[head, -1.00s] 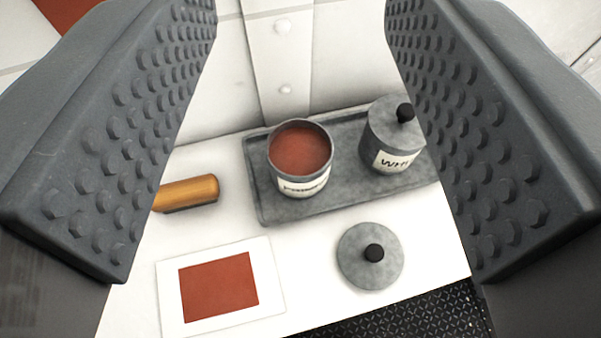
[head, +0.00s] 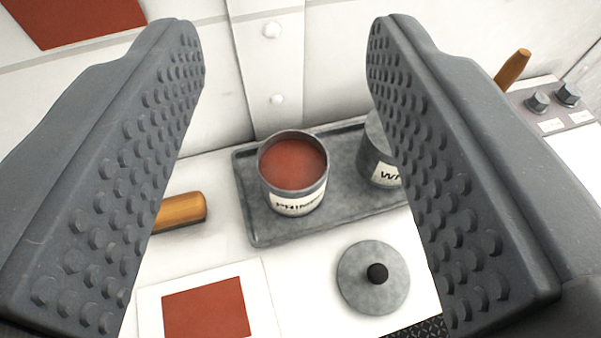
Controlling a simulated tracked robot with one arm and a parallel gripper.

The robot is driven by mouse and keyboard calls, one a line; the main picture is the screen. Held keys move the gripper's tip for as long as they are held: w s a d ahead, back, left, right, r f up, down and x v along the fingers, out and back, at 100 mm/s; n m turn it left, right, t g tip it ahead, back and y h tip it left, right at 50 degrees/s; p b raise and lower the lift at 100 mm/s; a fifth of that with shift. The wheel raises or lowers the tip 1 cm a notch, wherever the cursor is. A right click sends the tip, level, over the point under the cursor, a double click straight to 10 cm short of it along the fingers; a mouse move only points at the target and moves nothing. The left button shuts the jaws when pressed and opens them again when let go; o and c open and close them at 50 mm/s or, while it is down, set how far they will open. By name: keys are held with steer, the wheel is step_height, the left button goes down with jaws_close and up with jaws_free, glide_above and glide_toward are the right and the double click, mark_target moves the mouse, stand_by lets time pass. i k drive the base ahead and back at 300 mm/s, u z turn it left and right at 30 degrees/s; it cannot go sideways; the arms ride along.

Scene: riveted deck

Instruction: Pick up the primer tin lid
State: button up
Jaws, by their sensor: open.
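The primer tin lid (head: 355,290) is a round grey disc with a black knob (head: 377,273) on top. It lies flat on the white surface, in front of the grey tray. The primer tin (head: 294,175) stands uncovered on the tray, full of red-brown paint, with its label facing me. My gripper (head: 285,25) is open and empty. Its two studded fingers reach up either side of the view, and the lid shows between them, nearer the right finger. I cannot tell how high the fingers are above it.
A second grey tin (head: 377,160) stands on the grey tray (head: 262,229), partly behind the right finger. A wooden handle (head: 181,211) lies left of the tray. A red swatch card (head: 207,308) lies at front left. Bolts (head: 538,102) and another wooden handle (head: 514,69) are at right.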

mark_target(373, 278)
steer(key=u, duration=0.4)
steer(key=k, duration=1.5)
steer(key=z, duration=0.45)
steer(key=i, duration=1.05)
steer(key=u, duration=0.05)
